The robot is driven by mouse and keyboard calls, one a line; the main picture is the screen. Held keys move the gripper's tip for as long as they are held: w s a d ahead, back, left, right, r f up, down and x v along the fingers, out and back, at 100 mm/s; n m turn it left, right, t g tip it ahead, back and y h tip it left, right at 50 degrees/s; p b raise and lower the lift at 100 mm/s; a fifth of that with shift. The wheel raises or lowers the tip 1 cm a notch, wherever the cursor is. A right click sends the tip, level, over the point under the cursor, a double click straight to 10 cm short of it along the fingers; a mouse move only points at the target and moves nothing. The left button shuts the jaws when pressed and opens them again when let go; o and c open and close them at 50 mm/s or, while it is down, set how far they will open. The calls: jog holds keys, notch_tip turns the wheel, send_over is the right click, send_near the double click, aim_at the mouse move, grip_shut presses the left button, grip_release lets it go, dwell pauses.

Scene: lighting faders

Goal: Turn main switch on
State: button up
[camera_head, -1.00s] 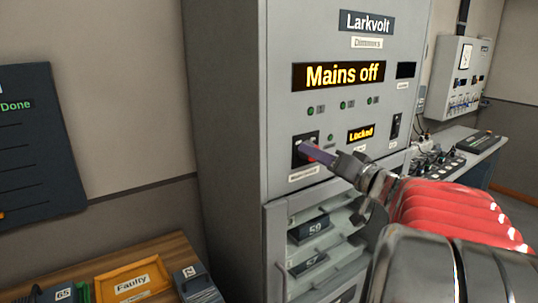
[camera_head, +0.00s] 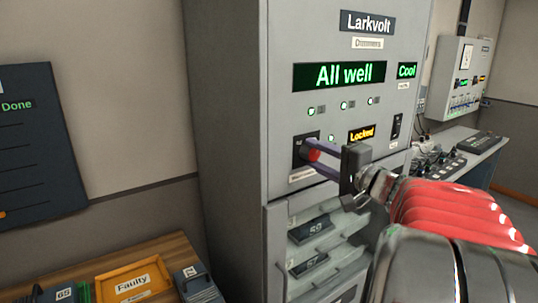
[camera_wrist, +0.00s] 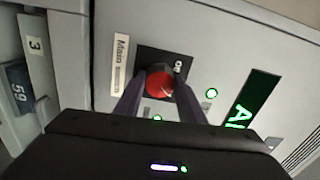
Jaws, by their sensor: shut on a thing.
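The main switch is a red knob (camera_head: 313,155) on a dark plate on the front of the grey Larkvolt cabinet (camera_head: 285,50). In the wrist view the red knob (camera_wrist: 160,86) sits between my two purple fingers, beside a label reading "Main" and the plate's "ON" mark. My gripper (camera_head: 316,155) reaches in from the right and is shut on the knob. The large display (camera_head: 343,75) reads "All well" in green. A small display (camera_head: 361,134) reads "Locked" in amber. Several green lamps on the panel are lit.
Below the panel is a clear-fronted bay (camera_head: 312,250) holding numbered modules. A wooden table (camera_head: 180,250) at lower left holds an orange "Faulty" tray (camera_head: 104,288) and numbered modules. A desk with controls (camera_head: 455,165) and a wall box (camera_head: 462,65) are at right.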

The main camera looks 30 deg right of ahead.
jog(key=shift+d+f+m, duration=0.15)
jog(key=shift+m, duration=0.45)
jog(key=o, duration=1)
jog(key=shift+o, duration=0.2)
jog(key=shift+s, duration=0.1)
jog(key=s, duration=1.3)
jog(key=shift+s, duration=0.35)
jog(key=shift+w, duration=0.1)
